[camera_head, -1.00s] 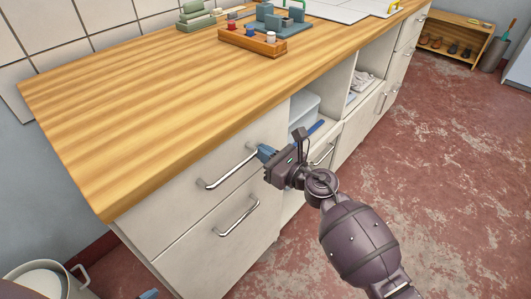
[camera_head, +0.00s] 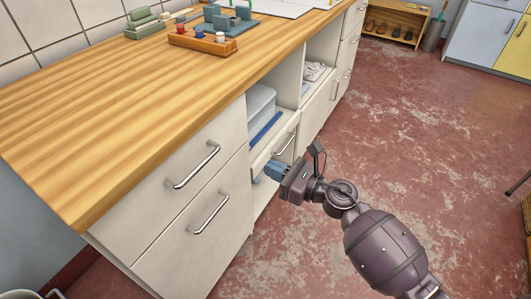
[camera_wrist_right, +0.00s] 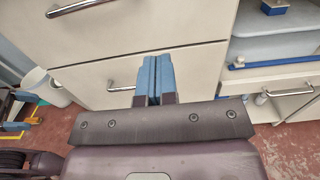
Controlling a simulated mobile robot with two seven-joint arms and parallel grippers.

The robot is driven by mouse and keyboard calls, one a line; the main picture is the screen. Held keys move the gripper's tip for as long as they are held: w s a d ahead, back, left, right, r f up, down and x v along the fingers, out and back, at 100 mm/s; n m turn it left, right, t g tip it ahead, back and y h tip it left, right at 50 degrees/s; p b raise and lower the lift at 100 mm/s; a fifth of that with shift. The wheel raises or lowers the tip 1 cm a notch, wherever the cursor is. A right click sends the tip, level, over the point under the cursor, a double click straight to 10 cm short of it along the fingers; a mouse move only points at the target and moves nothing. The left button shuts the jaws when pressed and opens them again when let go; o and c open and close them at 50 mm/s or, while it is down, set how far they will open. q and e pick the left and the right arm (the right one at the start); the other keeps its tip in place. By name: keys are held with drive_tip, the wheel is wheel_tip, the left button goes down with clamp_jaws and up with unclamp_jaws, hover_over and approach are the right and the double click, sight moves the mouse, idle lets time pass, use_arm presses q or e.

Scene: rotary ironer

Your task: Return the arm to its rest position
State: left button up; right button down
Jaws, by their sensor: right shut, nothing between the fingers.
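My right gripper (camera_head: 272,171) is in front of the counter's cabinet, close to the open shelf section. Its blue fingers are together and hold nothing, as the right wrist view (camera_wrist_right: 154,78) also shows. In the head view it is right of the drawer handles and apart from them. My right arm comes in from the lower right. My left gripper is not in the head view.
The wooden counter (camera_head: 110,110) has two closed drawers with an upper handle (camera_head: 193,166) and a lower handle (camera_head: 209,214). A wooden block tray (camera_head: 203,42) stands on top. A grey bin (camera_head: 261,103) sits on the shelf.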

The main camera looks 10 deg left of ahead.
drive_tip(key=s+d+f+n+t+h, duration=0.3)
drive_tip(key=s+d+f+n+h, duration=0.15)
drive_tip(key=s+d+n, duration=0.5)
drive_tip(key=s+d+f+n+t+h, duration=0.2)
drive_tip(key=s+d+f+n+h, duration=0.4)
drive_tip(key=d+n, duration=0.5)
drive_tip(key=s+d+f+n+t+h, duration=0.2)
drive_tip(key=s+d+n+t+h, duration=0.15)
drive_tip(key=s+d+n, duration=0.65)
drive_tip(key=s+d+m+g+h, duration=0.3)
drive_tip(key=s+d+m+g, duration=0.15)
drive_tip(key=s+m, duration=0.4)
use_arm(q)
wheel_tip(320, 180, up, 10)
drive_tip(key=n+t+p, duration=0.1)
drive_tip(key=p, duration=1.1)
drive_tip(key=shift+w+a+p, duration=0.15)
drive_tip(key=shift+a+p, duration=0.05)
drive_tip(key=shift+p, duration=0.1)
use_arm(e)
wheel_tip(320, 180, up, 10)
drive_tip(key=s+t, duration=0.1)
drive_tip(key=shift+s+d+f+n, duration=0.15)
drive_tip(key=shift+d+f+n, duration=0.15)
drive_tip(key=shift+n, duration=0.1)
